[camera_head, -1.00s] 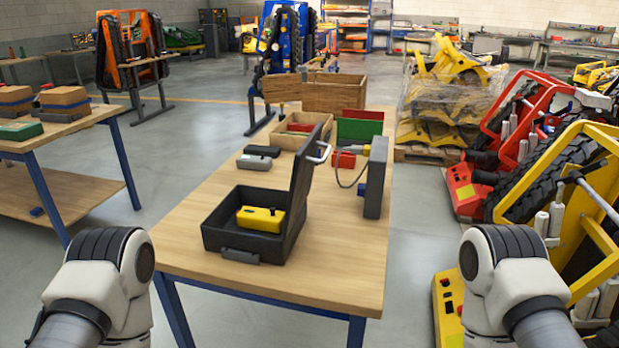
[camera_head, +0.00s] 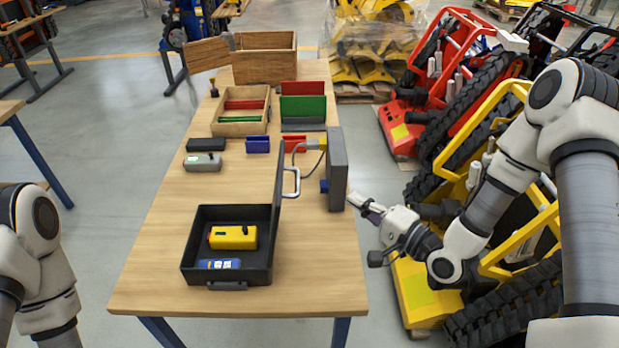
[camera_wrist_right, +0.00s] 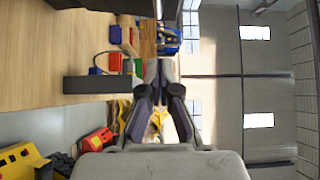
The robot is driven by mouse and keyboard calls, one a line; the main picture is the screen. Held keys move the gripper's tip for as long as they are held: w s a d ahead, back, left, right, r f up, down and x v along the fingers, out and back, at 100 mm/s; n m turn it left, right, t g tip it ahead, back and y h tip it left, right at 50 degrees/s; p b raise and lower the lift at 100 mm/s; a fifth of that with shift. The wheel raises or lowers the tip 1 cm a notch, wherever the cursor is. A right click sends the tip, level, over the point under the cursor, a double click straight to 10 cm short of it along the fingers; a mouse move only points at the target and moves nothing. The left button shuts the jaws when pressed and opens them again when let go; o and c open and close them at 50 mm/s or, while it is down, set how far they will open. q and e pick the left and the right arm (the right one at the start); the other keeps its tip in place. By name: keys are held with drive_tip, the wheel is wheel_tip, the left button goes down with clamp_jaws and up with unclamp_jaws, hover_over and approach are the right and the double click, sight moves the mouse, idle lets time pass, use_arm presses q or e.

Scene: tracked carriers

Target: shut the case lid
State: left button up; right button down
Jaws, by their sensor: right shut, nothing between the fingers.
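The black case (camera_head: 190,252) sits open near the front of the wooden workbench. Its lid (camera_head: 276,205) stands about upright on the case's right side, with a pale handle (camera_head: 296,181) on its outer face. A yellow device (camera_head: 233,237) and a blue item (camera_head: 219,264) lie inside the case. My right gripper (camera_head: 356,197) is shut and empty off the bench's right edge, to the right of the lid and apart from it. It also shows in the wrist view (camera_wrist_right: 159,68). My left gripper is out of view.
An upright grey panel box (camera_head: 337,170) with a cable stands between my right gripper and the lid; it also shows in the wrist view (camera_wrist_right: 100,84). Small boxes and a wooden tray (camera_head: 241,128) lie behind.

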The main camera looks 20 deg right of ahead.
drive_tip(key=w+a+p, duration=0.3)
drive_tip(key=w+a, duration=0.4)
drive_tip(key=w, duration=0.1)
drive_tip(key=shift+a+f, duration=0.2)
drive_tip(key=shift+a, duration=0.1)
